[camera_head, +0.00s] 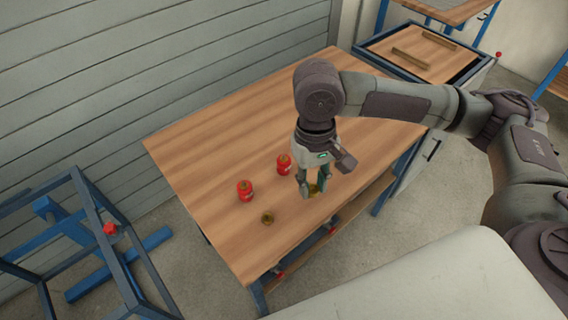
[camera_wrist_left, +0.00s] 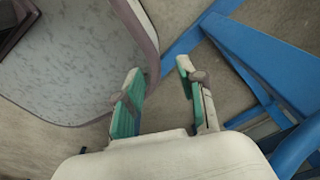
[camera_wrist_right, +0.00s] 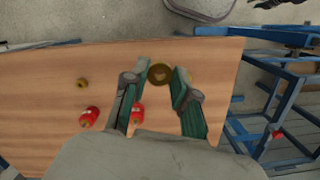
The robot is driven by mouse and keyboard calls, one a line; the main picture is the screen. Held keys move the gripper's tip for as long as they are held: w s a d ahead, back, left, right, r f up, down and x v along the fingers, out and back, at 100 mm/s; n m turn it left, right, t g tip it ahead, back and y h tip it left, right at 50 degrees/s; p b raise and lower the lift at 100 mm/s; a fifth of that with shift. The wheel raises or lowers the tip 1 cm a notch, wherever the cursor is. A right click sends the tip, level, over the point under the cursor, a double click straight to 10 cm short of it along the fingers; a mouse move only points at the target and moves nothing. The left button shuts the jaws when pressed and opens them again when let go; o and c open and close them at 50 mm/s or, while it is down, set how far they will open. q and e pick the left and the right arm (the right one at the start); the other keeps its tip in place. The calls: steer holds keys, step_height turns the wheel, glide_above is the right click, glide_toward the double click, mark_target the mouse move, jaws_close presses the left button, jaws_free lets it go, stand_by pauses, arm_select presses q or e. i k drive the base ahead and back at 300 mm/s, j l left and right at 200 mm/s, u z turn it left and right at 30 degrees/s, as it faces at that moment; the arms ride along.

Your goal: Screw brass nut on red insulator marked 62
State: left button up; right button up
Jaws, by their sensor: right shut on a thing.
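Two red insulators stand upright on the wooden table: the left one (camera_head: 245,191) and the right one (camera_head: 284,164). Both have brass-coloured tops; their markings are too small to read. A brass nut (camera_head: 267,218) lies on the table in front of them. My right gripper (camera_head: 309,192) points down, right of the insulators, shut on another brass nut (camera_head: 315,190). In the right wrist view this nut (camera_wrist_right: 160,74) sits between the fingertips; one insulator (camera_wrist_right: 137,117) is partly hidden by a finger. My left gripper (camera_wrist_left: 160,68) is open and empty, away from the table.
The table (camera_head: 215,150) is mostly bare at the back and left. A blue metal frame (camera_head: 75,225) stands on the floor to its left. A second blue-edged bench (camera_head: 425,55) stands at the back right. The front table edge is close to the loose nut.

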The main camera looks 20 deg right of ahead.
mark_target(283, 162)
steer(key=i+l+u, duration=0.1)
steer(key=l, duration=1.15)
